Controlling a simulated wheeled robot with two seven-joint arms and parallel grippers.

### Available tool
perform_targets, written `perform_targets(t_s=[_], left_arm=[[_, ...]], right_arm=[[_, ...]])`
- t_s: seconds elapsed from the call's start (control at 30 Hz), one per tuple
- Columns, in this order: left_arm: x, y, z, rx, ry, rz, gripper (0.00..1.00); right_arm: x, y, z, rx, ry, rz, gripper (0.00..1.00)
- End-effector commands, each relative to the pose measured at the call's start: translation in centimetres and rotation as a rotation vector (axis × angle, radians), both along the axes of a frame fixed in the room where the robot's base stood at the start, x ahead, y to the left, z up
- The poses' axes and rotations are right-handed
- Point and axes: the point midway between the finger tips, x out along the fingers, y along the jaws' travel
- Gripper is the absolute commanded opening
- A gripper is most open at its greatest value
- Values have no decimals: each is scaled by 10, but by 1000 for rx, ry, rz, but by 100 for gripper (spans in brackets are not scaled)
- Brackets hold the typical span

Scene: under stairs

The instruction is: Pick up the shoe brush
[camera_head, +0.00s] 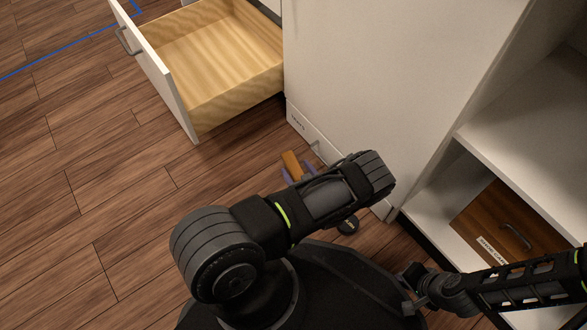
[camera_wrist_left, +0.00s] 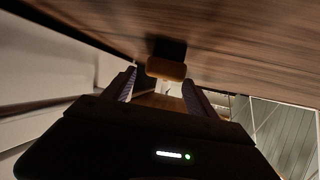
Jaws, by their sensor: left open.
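The shoe brush shows as an orange-brown block (camera_head: 291,163) on the wood floor, near the foot of the white cabinet. In the left wrist view its tan block (camera_wrist_left: 166,69) has a dark part behind it, against the floor. My left gripper (camera_head: 299,178) is mostly hidden under my left arm in the head view; bits of its purple fingers show beside the brush. In the left wrist view its fingers (camera_wrist_left: 160,82) are apart, with the brush between or just beyond their tips. Contact cannot be told.
An open, empty wooden drawer (camera_head: 215,50) with a white front juts out at the top. The white cabinet (camera_head: 390,80) stands right beside the brush. At right, a shelf (camera_head: 535,110) stands above a brown, labelled box (camera_head: 510,226).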

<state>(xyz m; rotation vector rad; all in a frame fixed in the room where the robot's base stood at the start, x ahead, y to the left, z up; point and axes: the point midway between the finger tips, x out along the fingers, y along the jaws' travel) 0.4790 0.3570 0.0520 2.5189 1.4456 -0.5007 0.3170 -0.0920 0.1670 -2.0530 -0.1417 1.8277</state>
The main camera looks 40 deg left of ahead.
Motion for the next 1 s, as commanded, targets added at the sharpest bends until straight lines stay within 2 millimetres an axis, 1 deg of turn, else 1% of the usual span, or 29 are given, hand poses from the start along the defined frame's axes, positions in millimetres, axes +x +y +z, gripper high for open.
perform_targets(t_s=[0.03,0.07,0.13,0.23,0.83,0.87,1.0], left_arm=[[4,7,-8,1,-1,0,66],[6,10,-10,2,-1,0,66],[11,18,-13,0,-1,0,66],[15,25,-14,0,-2,-1,66],[16,26,-13,0,-1,0,66],[16,26,-13,0,-1,0,66],[16,26,-13,0,-1,0,54]], right_arm=[[1,0,-10,1,-1,-1,0],[1,0,-12,1,-1,-1,0],[2,-1,-14,2,-2,-2,0],[3,-1,-16,3,-2,-2,0],[3,-1,-15,3,-2,-2,0],[3,-1,-15,3,-2,-2,0],[3,-1,-15,3,-2,-2,0]])
